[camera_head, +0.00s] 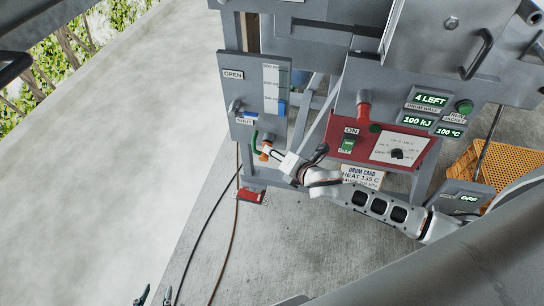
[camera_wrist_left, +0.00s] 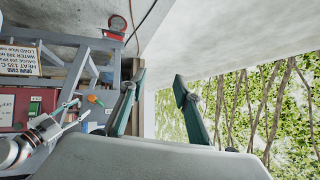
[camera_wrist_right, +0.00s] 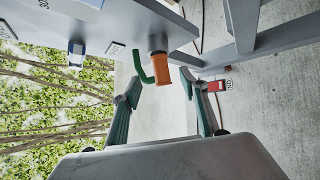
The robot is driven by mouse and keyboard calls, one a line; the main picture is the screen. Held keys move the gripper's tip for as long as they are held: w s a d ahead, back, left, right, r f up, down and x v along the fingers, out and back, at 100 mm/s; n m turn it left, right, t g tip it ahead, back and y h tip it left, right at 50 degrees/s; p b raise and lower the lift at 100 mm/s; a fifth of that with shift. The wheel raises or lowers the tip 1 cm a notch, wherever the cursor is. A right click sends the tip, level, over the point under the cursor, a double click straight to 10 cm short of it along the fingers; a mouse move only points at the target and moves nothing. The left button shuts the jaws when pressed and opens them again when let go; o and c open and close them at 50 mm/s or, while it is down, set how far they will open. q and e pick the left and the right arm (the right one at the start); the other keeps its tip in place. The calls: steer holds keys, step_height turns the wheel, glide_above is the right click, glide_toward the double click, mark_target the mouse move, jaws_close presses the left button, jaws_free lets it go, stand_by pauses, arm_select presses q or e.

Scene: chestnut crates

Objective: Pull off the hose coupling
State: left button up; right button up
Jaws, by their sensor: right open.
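The orange hose coupling (camera_wrist_right: 161,68) hangs under the edge of the grey panel in the right wrist view, with a curved green piece (camera_wrist_right: 142,68) beside it. In the head view the coupling (camera_head: 265,152) shows small at the lower end of the gauge panel. My right gripper (camera_wrist_right: 160,88) is open, its fingertips pointing at the coupling, which appears between and beyond them. I cannot tell whether they touch it. In the head view my right gripper (camera_head: 272,154) is right beside the coupling. My left gripper (camera_wrist_left: 158,82) is open and empty, far from the coupling, at the head view's bottom left (camera_head: 154,296).
The grey gauge panel (camera_head: 240,95) stands above the coupling. A red control box (camera_head: 375,143) and a yellow crate (camera_head: 470,165) lie to the right. A red floor piece (camera_head: 250,196) and dark cables (camera_head: 207,225) lie below. The concrete floor at left is clear.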

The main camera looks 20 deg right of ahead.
steer(key=b+x, duration=0.2)
steer(key=x, duration=0.5)
steer(key=shift+f, duration=0.15)
arm_select(q)
steer(key=shift+w+d+r, duration=0.1)
steer(key=shift+w+d, duration=0.35)
steer(key=shift+d, duration=0.1)
steer(key=shift+s, duration=0.1)
arm_select(e)
steer(key=shift+c, duration=0.4)
jaws_close()
steer(key=c, duration=0.6)
jaws_free()
jaws_close()
arm_select(q)
steer(key=shift+s+f, duration=0.1)
steer(key=shift+f, duration=0.1)
steer(key=shift+w+a+r, duration=0.1)
steer(key=shift+w+r, duration=0.25)
steer(key=shift+r, duration=0.4)
arm_select(e)
steer(key=shift+s+a, duration=0.4)
steer(key=shift+s, duration=0.05)
